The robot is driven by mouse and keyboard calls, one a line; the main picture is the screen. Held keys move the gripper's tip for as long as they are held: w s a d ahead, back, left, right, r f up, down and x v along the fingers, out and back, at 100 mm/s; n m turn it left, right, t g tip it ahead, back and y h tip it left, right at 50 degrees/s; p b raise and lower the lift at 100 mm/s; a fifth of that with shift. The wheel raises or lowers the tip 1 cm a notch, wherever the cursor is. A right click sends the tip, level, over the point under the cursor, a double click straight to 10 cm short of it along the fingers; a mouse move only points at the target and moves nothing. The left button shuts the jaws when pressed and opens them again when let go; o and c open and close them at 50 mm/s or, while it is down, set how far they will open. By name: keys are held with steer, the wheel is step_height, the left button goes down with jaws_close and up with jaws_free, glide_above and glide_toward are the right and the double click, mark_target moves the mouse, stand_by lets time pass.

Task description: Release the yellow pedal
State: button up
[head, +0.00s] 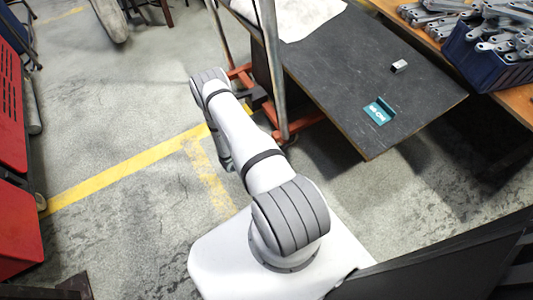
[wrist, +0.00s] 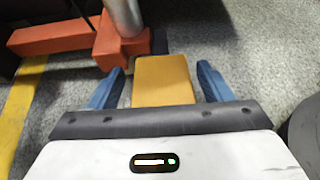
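The yellow pedal (wrist: 163,80) shows in the wrist view as a flat block next to an orange-red frame with a metal post. My gripper (wrist: 161,68) has its two blue fingers on either side of the pedal. A gap shows between each finger and the pedal's sides, so the fingers are around it but seem not to press on it. In the head view my arm reaches down beside the cart, and the fingers and pedal cannot be made out clearly.
The orange-red frame (wrist: 62,37) and metal post (wrist: 122,14) stand close beyond the pedal. A dark tabletop (head: 340,75) overhangs to the right, with a teal box (head: 379,111) on it. A blue bin (head: 487,57) holds brackets. Open floor (head: 110,125) lies left, near red cabinets (head: 12,110).

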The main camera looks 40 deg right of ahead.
steer(key=p+v, duration=0.2)
steer(key=v, duration=0.5)
steer(key=shift+a+r, duration=0.15)
steer(key=shift+a, duration=0.25)
steer(key=shift+w, duration=0.1)
steer(key=w+a+r+m+g+y+p, duration=0.15)
steer(key=r+m+p, duration=0.4)
steer(key=r, duration=1.75)
steer(key=w+a+r+m+g+y+p, duration=0.1)
steer(key=w+a+r+m+y+p, duration=0.45)
steer(key=r, duration=1.65)
steer(key=s+a+r+m+t+y+p, duration=0.2)
steer(key=s+r+p, duration=0.3)
steer(key=r, duration=0.7)
steer(key=s+a+r+m+t+y+p, duration=0.1)
steer(key=s+a+r+p, duration=0.3)
steer(key=r, duration=0.9)
steer(key=s+a+r+m+t+y+p, duration=0.2)
steer(key=s+a+r+m+t+p, duration=0.1)
steer(key=s+r+p, duration=0.4)
steer(key=s+r, duration=0.3)
steer(key=r, duration=0.3)
steer(key=shift+s+a+y, duration=0.3)
steer(key=shift+s, duration=0.05)
